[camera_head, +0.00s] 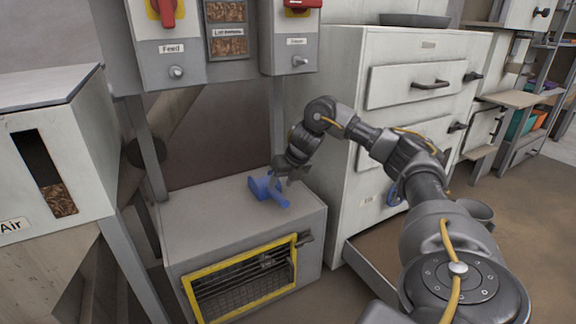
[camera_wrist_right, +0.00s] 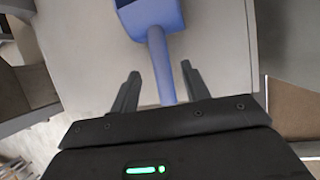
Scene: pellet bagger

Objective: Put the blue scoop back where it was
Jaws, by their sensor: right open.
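The blue scoop (camera_head: 268,189) lies on the flat grey top of a low box (camera_head: 225,218). In the right wrist view the scoop's handle (camera_wrist_right: 162,65) runs down between my two fingers, and its bowl (camera_wrist_right: 150,15) is at the top of the picture. My right gripper (camera_head: 282,172) is at the scoop; in the right wrist view its fingers (camera_wrist_right: 158,82) are open, one on each side of the handle, with gaps showing. Whether the fingers are level with the handle or above it is hard to tell. My left gripper is not in view.
A white drawer cabinet (camera_head: 346,148) stands just right of the low box. A bin labelled Air (camera_head: 85,140) is at the left. Panels labelled Feed (camera_head: 170,46) and with a red switch (camera_head: 303,4) hang above. A yellow-framed grille (camera_head: 245,280) is on the box's front.

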